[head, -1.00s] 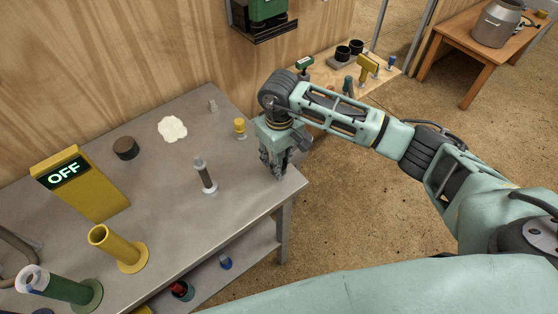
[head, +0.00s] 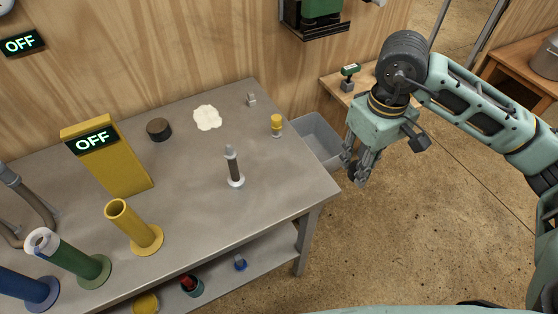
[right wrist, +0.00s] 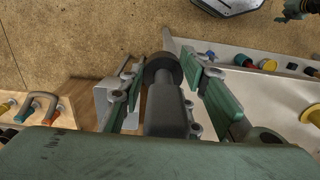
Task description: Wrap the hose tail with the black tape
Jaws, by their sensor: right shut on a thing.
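The hose tail appears to be the upright grey piece (head: 234,180) on the grey bench, with a dark band around its middle and a pale flange at its foot. My right gripper (head: 357,170) is right of the bench's corner, over the floor, well apart from it. It is shut on a dark round thing with a blocky dark body, seemingly the black tape (right wrist: 163,70), which shows between the fingers in the right wrist view. A teal and dark part at that view's top right edge may be my left gripper (right wrist: 290,12); its fingers are unclear.
The bench (head: 190,190) holds a dark puck (head: 158,129), a white patch (head: 207,118), a yellow-capped piece (head: 277,125), a yellow OFF stand (head: 112,165) and several coloured tubes. Bench space around the upright piece is clear.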

